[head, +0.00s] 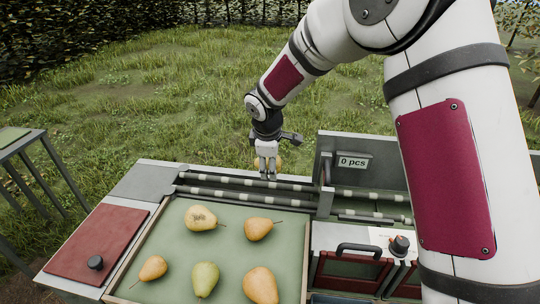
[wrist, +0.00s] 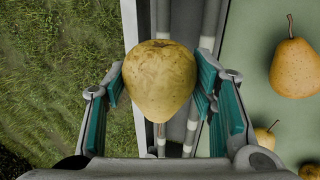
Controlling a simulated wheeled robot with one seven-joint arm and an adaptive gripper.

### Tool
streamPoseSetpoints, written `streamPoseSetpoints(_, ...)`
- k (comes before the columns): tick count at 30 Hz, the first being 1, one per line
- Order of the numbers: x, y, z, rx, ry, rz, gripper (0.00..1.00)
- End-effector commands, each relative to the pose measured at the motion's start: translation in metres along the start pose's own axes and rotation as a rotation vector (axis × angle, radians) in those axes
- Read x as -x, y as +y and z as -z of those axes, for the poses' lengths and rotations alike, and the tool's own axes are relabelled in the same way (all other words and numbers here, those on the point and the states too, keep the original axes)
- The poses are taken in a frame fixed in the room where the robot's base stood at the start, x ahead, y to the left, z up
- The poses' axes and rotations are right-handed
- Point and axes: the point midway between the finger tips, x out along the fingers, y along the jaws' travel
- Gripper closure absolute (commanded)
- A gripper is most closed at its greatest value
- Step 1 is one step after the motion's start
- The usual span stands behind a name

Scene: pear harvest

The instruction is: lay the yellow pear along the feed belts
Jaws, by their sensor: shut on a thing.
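The yellow pear (wrist: 160,82) is between the teal-padded fingers of my gripper (wrist: 162,95) in the wrist view. Its blossom end points to the top of that picture. In the head view my gripper (head: 268,172) points down over the feed belts (head: 240,188), and the pear (head: 279,162) is mostly hidden behind the fingers. The belts are two dark, parallel strips with pale bands. In the wrist view the belts (wrist: 191,120) run up the picture behind the pear. I cannot tell how large the gap between pear and belts is.
A green-lined tray (head: 228,238) with several pears lies in front of the belts. A grey upright panel with a "0 pcs" display (head: 353,161) stands right of my gripper. A red panel with a black knob (head: 95,263) is at left. Grass lies behind.

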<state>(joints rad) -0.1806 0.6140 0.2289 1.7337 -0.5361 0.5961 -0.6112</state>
Motion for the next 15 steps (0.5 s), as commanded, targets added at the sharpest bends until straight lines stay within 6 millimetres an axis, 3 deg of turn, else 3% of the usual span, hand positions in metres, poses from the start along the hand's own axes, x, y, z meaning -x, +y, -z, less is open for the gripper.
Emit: streamPoseSetpoints(15,-0.041,-0.013,0.000,0.000,-0.001,0.001,0.81)
